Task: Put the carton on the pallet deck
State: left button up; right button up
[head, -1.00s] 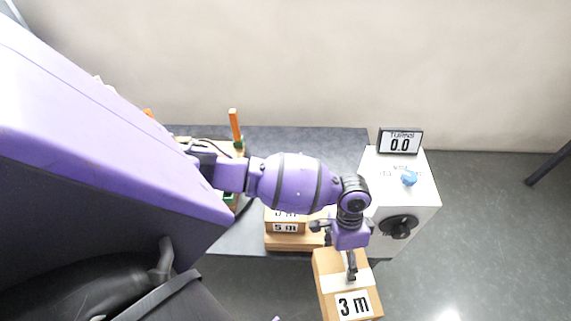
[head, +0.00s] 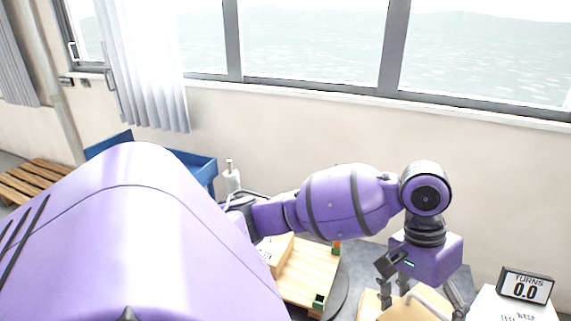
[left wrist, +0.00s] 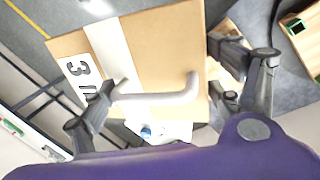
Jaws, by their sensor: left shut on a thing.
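The tan carton, with a white tape band and a "3 m" label, fills much of the left wrist view (left wrist: 165,45). My left gripper (left wrist: 160,97) is shut on it around its pale bar handle (left wrist: 155,97). In the head view my left gripper (head: 422,298) is at lower right, with part of the carton (head: 371,306) below it, cut off by the frame. The wooden pallet deck (head: 310,272) with green and orange corner pieces is left of the gripper, partly hidden by my arm. A deck corner (left wrist: 308,38) shows in the left wrist view. My right gripper is out of view.
Another carton (head: 280,250) sits on the deck. A blue bin (head: 203,168) and a slatted wooden pallet (head: 38,178) are at left. The windowed wall is behind.

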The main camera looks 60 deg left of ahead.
aim_at(305, 269)
jog(key=i+j+u, duration=0.15)
jog(key=j, duration=0.3)
jog(key=i+j+u, duration=0.2)
jog(key=j, duration=0.25)
jog(key=i+j+u, duration=0.15)
jog(key=j, duration=0.25)
jog(key=i+j+u, duration=0.15)
jog(key=j, duration=0.25)
